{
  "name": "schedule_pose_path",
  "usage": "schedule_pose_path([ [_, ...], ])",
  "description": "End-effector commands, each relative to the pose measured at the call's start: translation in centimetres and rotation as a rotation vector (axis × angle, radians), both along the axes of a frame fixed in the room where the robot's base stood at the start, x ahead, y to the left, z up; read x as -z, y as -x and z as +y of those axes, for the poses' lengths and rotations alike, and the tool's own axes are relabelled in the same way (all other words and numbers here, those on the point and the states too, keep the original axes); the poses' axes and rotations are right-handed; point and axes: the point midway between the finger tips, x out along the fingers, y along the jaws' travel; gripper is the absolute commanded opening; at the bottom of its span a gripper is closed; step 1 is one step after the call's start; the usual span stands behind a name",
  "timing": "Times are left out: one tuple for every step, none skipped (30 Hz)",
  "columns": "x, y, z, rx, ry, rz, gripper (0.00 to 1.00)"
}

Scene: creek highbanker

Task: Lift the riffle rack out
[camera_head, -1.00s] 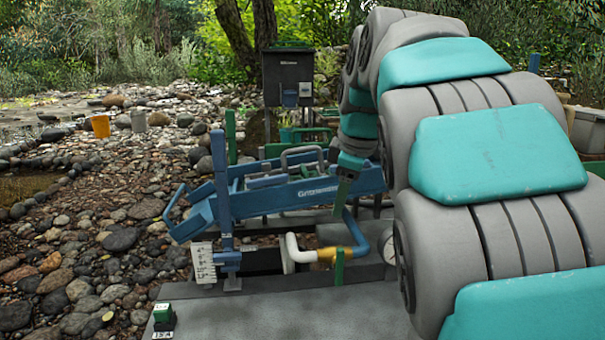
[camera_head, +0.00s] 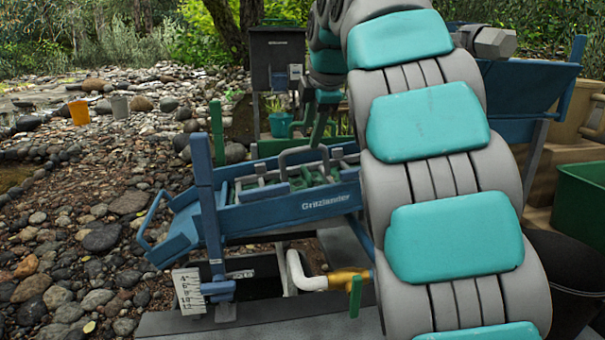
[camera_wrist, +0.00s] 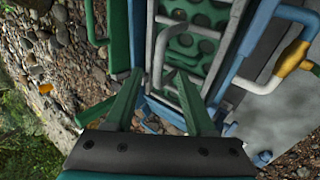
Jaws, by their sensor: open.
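The riffle rack (camera_head: 263,193) is a set of grey bars with a raised grey handle. It sits inside the blue sluice box (camera_head: 300,208), above green matting. In the wrist view the rack's grey handle (camera_wrist: 160,42) stands over green perforated matting (camera_wrist: 192,45). My gripper (camera_head: 321,122) is above the far side of the sluice, close to the handle in the picture. In the wrist view my gripper (camera_wrist: 158,74) has its two green fingers apart, with the handle's lower end appearing between the tips. I cannot tell whether they touch. Nothing is held.
A blue upright post (camera_head: 208,200) stands at the sluice's near left, with a white depth gauge (camera_head: 188,291) below. A white and yellow pipe (camera_head: 312,282) runs beneath. A green tub (camera_head: 583,205) stands at right. Stony ground (camera_head: 90,230) lies open at left.

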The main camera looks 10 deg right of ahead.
Motion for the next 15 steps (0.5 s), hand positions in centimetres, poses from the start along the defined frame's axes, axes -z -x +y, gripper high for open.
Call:
schedule_pose_path([
  [0.3,-0.2,0.0,0.0,0.0,0.001,0.55],
  [0.4,-0.3,0.0,0.0,0.0,0.001,0.55],
  [0.8,-0.6,0.0,0.001,0.0,0.0,0.55],
  [1.0,-0.7,0.0,0.001,0.0,0.0,0.55],
  [1.3,-0.9,0.0,0.002,0.0,0.001,0.55],
  [1.7,-1.1,0.0,0.002,0.0,0.003,0.55],
  [1.9,-1.2,0.1,0.003,0.0,0.004,0.55],
  [2.1,-1.3,0.1,0.002,0.0,0.005,0.55],
  [2.2,-1.4,0.1,0.002,0.0,0.004,0.55],
  [2.3,-1.5,0.1,0.002,0.0,0.004,0.55],
  [2.5,-1.6,0.1,0.002,0.0,0.004,0.55],
  [2.7,-1.9,0.1,0.002,0.0,0.003,0.55],
  [2.9,-2.1,0.0,0.003,0.001,0.002,0.55],
  [3.1,-2.3,0.0,0.004,0.001,0.001,0.55],
  [3.6,-2.7,0.0,0.004,0.0,0.002,0.55],
])
